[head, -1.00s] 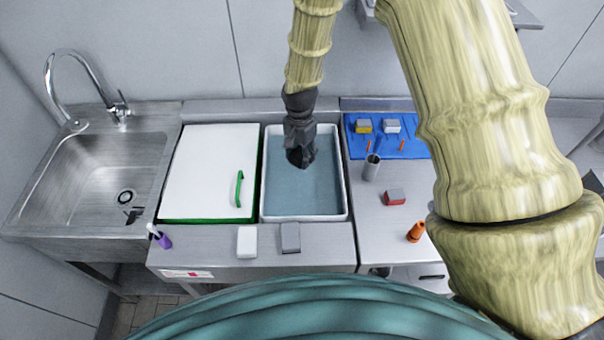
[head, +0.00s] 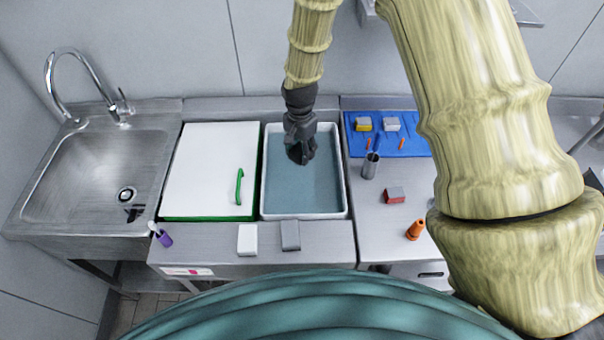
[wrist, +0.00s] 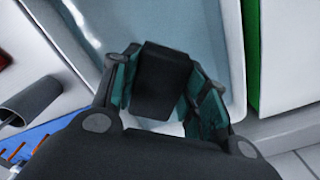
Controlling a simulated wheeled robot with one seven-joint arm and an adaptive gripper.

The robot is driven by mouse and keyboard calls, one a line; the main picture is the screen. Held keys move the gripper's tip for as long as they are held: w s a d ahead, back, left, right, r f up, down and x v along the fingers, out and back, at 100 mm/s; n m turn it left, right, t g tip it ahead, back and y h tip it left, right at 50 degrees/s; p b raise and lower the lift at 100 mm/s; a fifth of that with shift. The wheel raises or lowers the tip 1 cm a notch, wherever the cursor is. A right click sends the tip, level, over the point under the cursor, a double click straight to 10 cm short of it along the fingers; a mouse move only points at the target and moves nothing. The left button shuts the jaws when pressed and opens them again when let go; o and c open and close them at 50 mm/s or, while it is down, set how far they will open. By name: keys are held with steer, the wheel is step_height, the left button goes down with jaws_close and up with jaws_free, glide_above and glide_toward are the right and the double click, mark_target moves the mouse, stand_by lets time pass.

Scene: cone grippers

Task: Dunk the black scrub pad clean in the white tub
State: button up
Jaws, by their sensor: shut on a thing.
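The white tub (head: 342,206) stands in the middle of the counter and holds blue-grey water. My gripper (head: 300,155) is over the back part of the tub, pointing down. In the wrist view my gripper (wrist: 160,95) is shut on the black scrub pad (wrist: 163,80), a dark block between the two fingers. In the head view the pad is hard to tell from the dark fingers. I cannot tell whether the pad touches the water.
A white board with a green edge (head: 210,170) lies left of the tub, with a sink (head: 95,170) beyond. White (head: 247,240) and grey (head: 290,236) blocks lie in front. On the right are a grey cup (head: 370,166), a red-grey block (head: 394,195), an orange cone (head: 416,230) and a blue mat (head: 415,148).

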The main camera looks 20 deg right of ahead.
mark_target(300, 150)
steer(key=shift+r, duration=0.1)
steer(key=shift+r+p, duration=1.3)
steer(key=shift+r, duration=0.6)
